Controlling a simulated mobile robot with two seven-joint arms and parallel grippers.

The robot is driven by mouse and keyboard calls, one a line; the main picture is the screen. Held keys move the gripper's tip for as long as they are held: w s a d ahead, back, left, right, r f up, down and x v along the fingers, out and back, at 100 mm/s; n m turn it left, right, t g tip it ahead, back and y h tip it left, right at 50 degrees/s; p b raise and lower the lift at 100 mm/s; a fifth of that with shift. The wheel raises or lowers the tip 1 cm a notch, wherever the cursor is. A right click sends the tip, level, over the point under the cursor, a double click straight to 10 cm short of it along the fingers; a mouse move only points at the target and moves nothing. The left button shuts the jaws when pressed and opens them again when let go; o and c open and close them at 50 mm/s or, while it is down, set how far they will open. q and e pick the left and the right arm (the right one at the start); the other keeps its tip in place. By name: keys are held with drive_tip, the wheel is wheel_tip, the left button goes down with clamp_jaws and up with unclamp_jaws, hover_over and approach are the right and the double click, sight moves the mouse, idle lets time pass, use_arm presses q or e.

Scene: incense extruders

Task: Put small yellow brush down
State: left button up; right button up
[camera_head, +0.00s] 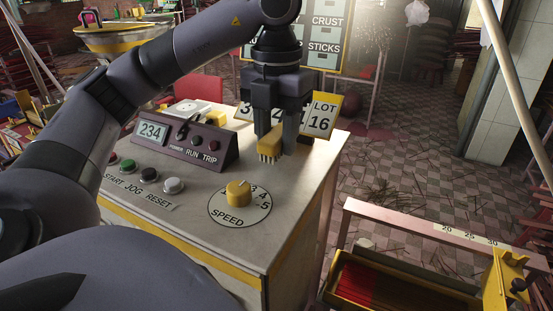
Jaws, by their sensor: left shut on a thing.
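My left gripper (277,135) points down over the right part of the control cabinet's top (195,225). It is shut on the small yellow brush (270,143), whose pale bristles point down. The bristles are at or just above the cabinet top; I cannot tell whether they touch. The gripper fingers hide part of the brush. My right gripper is not in view.
A display box (188,145) reading 234 stands left of the brush. A yellow speed knob (238,191) and several push buttons are nearer. Number cards (321,114) stand behind the gripper. A tray of red sticks (375,284) is at lower right.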

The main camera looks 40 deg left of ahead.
sight(277, 154)
use_arm(q)
drive_tip(key=shift+f+b, duration=0.5)
drive_tip(key=shift+f, duration=1.2)
drive_tip(key=shift+f, duration=0.1)
drive_tip(key=o, duration=1)
wheel_tip(277, 154, up, 12)
drive_tip(key=p, duration=0.5)
drive_tip(key=shift+p, duration=0.4)
